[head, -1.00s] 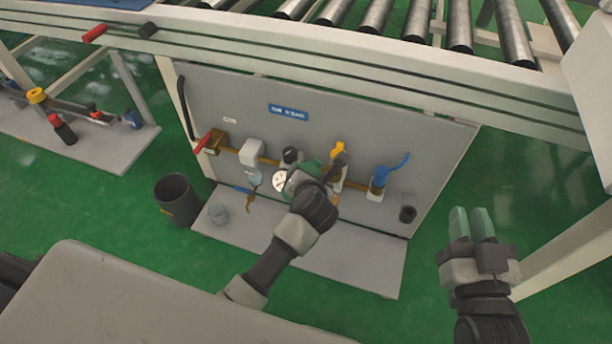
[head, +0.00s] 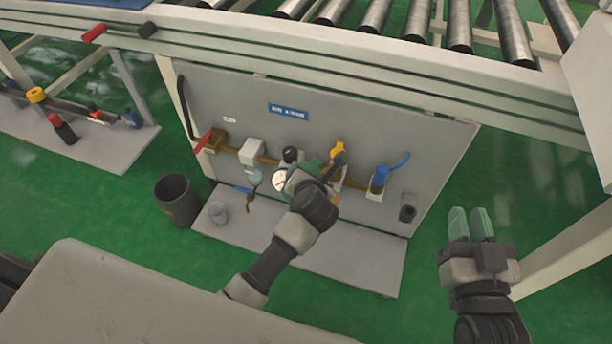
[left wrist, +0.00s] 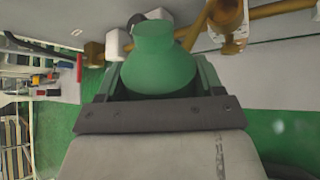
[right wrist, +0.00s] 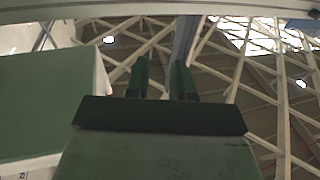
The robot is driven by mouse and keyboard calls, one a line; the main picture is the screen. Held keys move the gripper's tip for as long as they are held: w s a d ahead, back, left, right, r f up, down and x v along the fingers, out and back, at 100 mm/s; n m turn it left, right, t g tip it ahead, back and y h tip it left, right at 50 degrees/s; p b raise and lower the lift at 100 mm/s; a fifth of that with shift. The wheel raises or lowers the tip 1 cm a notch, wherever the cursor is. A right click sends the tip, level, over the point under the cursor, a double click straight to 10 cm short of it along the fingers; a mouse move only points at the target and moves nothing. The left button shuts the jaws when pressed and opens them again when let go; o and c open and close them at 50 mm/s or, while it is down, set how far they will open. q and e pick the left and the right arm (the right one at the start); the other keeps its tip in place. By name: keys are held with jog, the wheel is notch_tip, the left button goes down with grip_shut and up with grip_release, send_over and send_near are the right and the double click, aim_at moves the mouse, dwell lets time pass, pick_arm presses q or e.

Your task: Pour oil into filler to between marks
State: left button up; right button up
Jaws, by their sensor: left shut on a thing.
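My left gripper (head: 308,184) is in front of the grey panel and shut on a green oil bottle (left wrist: 160,62). In the left wrist view the bottle's round body and narrower neck sit between the fingers. In the head view only a bit of the bottle (head: 313,166) shows past my wrist. Beside it on the panel are a dark-topped fitting (head: 290,155) and a round white gauge (head: 279,181). I cannot tell which part is the filler, and no level marks or oil can be made out. My right gripper (head: 471,224) is open and empty, away to the right.
A brass pipe with a red-handled valve (head: 213,141), a yellow handle (head: 338,148) and a blue lever (head: 390,167) runs along the panel. A black bin (head: 177,200) stands left of the base plate (head: 350,257). Roller conveyor (head: 460,28) lies above.

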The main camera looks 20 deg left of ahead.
pick_arm(q)
jog(key=shift+r, duration=0.15)
pick_arm(e)
jog(key=shift+f, duration=0.2)
pick_arm(q)
jog(key=shift+w+r+p, duration=0.1)
jog(key=shift+r+p, duration=0.05)
jog(key=shift+p, duration=0.55)
jog(key=shift+r+g+p, duration=0.1)
jog(key=shift+g+p, duration=0.2)
jog(key=shift+p, duration=0.2)
pick_arm(e)
notch_tip(320, 180, down, 7)
jog(key=s+d+g+h, duration=0.2)
jog(key=s+g, duration=0.1)
jog(key=g, duration=0.3)
jog(key=shift+r, duration=0.1)
jog(key=shift+w+r, duration=0.15)
dwell(0.9)
jog(key=shift+g, duration=0.3)
